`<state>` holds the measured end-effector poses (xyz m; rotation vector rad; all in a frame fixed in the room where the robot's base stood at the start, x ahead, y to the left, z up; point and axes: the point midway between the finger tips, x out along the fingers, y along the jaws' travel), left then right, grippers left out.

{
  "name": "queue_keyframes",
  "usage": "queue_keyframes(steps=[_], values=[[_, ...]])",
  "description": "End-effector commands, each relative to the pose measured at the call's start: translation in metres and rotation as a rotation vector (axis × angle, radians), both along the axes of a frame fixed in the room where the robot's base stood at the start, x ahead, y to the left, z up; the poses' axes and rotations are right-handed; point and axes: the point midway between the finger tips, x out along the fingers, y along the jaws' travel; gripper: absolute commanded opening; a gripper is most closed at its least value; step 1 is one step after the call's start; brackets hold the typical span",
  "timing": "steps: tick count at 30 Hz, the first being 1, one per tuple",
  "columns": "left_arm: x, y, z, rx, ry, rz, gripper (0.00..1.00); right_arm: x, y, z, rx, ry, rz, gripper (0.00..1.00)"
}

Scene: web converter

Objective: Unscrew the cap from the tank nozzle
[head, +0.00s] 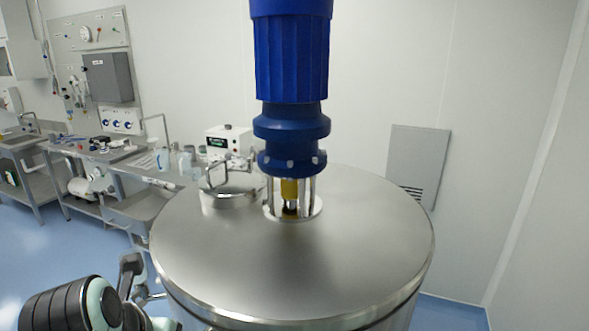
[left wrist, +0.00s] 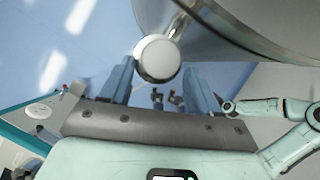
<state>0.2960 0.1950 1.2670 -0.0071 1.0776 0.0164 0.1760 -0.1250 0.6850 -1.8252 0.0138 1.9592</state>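The tank (head: 340,260) is a large steel cylinder with a shiny round lid. In the left wrist view a short nozzle (left wrist: 178,25) sticks out from the tank wall (left wrist: 230,22). A round, pale cap (left wrist: 155,58) with a metal rim sits at its end. My left gripper (left wrist: 159,72) is open, its two bluish fingers on either side of the cap; I cannot tell whether they touch it. In the head view my left gripper (head: 131,268) is at the lower left, beside the tank, and the cap is not clearly visible. My right gripper is not in view.
A blue motor (head: 291,70) stands upright on the lid near a raised hatch (head: 230,195). A steel bench (head: 130,163) with bottles and instruments stands at the back left. Blue floor (head: 35,250) is clear at the left.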

Motion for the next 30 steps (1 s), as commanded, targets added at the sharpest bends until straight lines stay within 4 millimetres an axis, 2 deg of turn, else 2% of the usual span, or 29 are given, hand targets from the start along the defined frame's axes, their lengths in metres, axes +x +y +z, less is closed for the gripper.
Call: queue_keyframes(steps=[9,18,26,30], values=[[0.001,0.002,0.003,-0.002,-0.007,-0.043,0.61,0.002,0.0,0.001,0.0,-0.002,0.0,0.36],[0.003,0.009,0.004,-0.004,-0.009,-0.361,0.61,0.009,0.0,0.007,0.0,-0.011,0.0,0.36],[0.003,0.009,0.003,-0.002,-0.007,-0.379,0.61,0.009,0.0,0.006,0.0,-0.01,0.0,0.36],[0.006,0.011,0.003,-0.009,-0.009,-0.511,0.61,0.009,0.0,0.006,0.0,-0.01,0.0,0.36]])
